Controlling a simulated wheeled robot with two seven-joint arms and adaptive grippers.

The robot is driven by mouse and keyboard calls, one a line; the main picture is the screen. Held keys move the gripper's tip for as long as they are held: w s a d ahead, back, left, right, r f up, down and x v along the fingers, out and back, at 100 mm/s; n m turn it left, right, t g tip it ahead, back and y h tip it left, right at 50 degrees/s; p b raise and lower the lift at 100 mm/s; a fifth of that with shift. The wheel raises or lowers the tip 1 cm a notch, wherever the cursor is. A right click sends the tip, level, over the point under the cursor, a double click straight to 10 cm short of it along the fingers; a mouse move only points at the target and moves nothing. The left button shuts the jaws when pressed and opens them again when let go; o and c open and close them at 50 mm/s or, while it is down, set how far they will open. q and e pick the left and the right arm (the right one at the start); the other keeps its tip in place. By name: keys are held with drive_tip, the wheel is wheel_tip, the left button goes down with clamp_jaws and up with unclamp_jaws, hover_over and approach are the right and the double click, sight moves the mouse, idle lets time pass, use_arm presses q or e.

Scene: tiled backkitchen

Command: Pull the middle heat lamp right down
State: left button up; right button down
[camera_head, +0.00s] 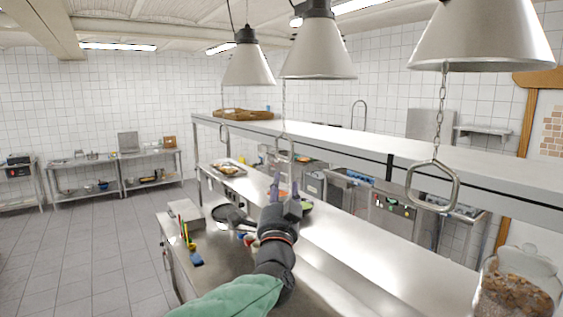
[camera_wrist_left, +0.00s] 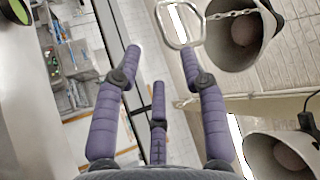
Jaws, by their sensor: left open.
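The middle heat lamp (camera_head: 318,52) is a pale metal cone with a dark top, hanging above the shelf. Its chain runs down to a metal loop handle (camera_head: 283,136) over the counter. My left gripper (camera_head: 285,182) has purple fingers and is open just below this handle, pointing away and upward. In the left wrist view, a loop handle (camera_wrist_left: 182,44) shows at the tip of the right-hand finger, and its chain leads to a lamp (camera_wrist_left: 235,35). The handle is not between the fingers; contact cannot be told. My right gripper is not in view.
The far lamp (camera_head: 249,64) and near lamp (camera_head: 482,38) hang on either side, the near one with its own loop handle (camera_head: 412,187). The long shelf (camera_head: 350,147) runs beside the handles. A glass jar (camera_head: 515,285) stands at lower right. Floor on the left is clear.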

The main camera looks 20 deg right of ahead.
sight(284, 161)
use_arm(q)
drive_tip(key=p+x, duration=0.3)
drive_tip(key=x, duration=0.6)
drive_tip(key=shift+w+a, duration=0.1)
drive_tip(key=shift+w, duration=0.1)
clamp_jaws()
